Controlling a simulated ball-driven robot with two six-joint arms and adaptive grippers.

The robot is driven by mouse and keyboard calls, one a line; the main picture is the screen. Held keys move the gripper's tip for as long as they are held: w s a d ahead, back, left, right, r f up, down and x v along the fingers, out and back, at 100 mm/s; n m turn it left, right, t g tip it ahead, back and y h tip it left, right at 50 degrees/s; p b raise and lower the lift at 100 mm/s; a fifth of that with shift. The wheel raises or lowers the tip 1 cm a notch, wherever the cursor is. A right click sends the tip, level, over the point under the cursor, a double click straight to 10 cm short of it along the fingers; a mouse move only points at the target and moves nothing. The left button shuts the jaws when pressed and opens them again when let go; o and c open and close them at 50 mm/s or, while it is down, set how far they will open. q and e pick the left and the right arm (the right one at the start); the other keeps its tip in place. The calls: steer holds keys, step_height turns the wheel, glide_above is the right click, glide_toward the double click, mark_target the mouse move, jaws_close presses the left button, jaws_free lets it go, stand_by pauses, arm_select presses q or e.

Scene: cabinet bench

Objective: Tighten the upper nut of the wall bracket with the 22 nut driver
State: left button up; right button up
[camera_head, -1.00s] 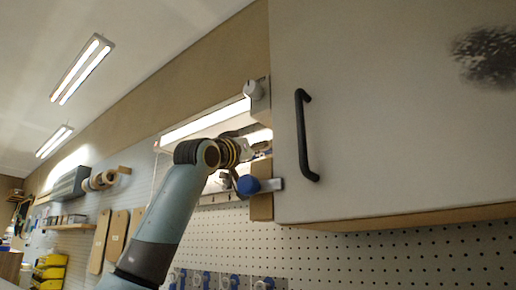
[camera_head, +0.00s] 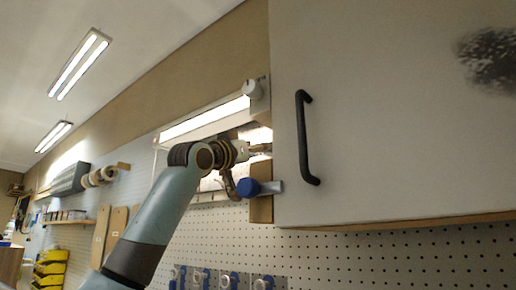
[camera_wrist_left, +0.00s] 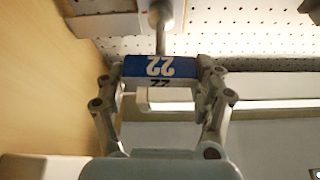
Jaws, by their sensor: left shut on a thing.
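My left gripper (camera_head: 243,151) is raised to the wall beside the cabinet. In the left wrist view its fingers (camera_wrist_left: 162,82) are shut on the 22 nut driver, whose blue band (camera_wrist_left: 148,67) reads 22. The driver's metal shaft (camera_wrist_left: 161,38) runs away from the fingers to a wider socket end (camera_wrist_left: 160,10) at the top edge. The socket end is at a pale grey part (camera_wrist_left: 105,24), perhaps the wall bracket. The nut is hidden, and I cannot tell whether the socket is on it. My right gripper is not in view.
The large cabinet (camera_head: 400,130) with a black handle (camera_head: 303,140) stands close on the right. Pegboard (camera_head: 400,258) lies below.

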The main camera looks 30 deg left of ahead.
arm_select(q)
steer(key=shift+r+m+h+p, duration=0.1)
steer(key=shift+m+h+p, duration=0.9)
steer(key=shift+m, duration=1.1)
steer(key=shift+m+g+h+p, duration=0.4)
steer(key=shift+m+h+p, duration=0.1)
steer(key=shift+m+p, duration=0.3)
steer(key=shift+d+m+h+p, duration=0.1)
steer(key=shift+m+h+p, duration=0.25)
steer(key=shift+m, duration=0.65)
steer(key=shift+g, duration=0.4)
steer(key=m+h, duration=0.1)
steer(key=m, duration=0.1)
steer(key=shift+m+g, duration=0.3)
steer(key=shift+m, duration=0.1)
steer(key=shift+m+h, duration=0.25)
steer(key=shift+m, duration=0.25)
